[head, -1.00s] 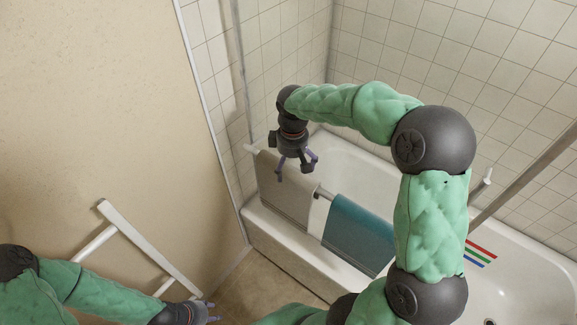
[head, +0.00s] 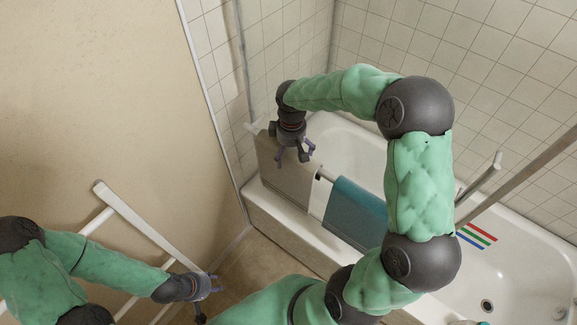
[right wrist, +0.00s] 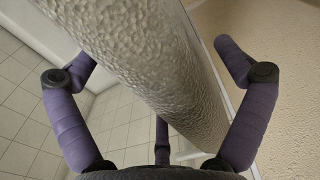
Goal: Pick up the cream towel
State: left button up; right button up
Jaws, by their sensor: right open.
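The cream towel (head: 284,178) hangs over a pale rail at the near side of the bathtub in the head view. It looks greyish beige. My right gripper (head: 294,153) is at the towel's top edge, fingers pointing down. In the right wrist view the towel (right wrist: 160,62) runs as a thick, bumpy fold between the spread fingers of the right gripper (right wrist: 165,85). The gripper is open, with gaps visible beside the towel. My left gripper (head: 212,284) is low at the left, away from the towel; its opening is too small to judge.
A teal towel (head: 354,214) hangs on the same rail, right of the cream one. The white bathtub (head: 290,232) lies behind and below. A white ladder-like rack (head: 140,222) leans near the beige wall (head: 120,110) at left. A tiled wall closes the back.

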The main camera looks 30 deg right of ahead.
aim_at(288, 175)
notch_tip(288, 175, down, 3)
jog(key=shift+w+a+r, duration=0.1)
jog(key=c, duration=1.3)
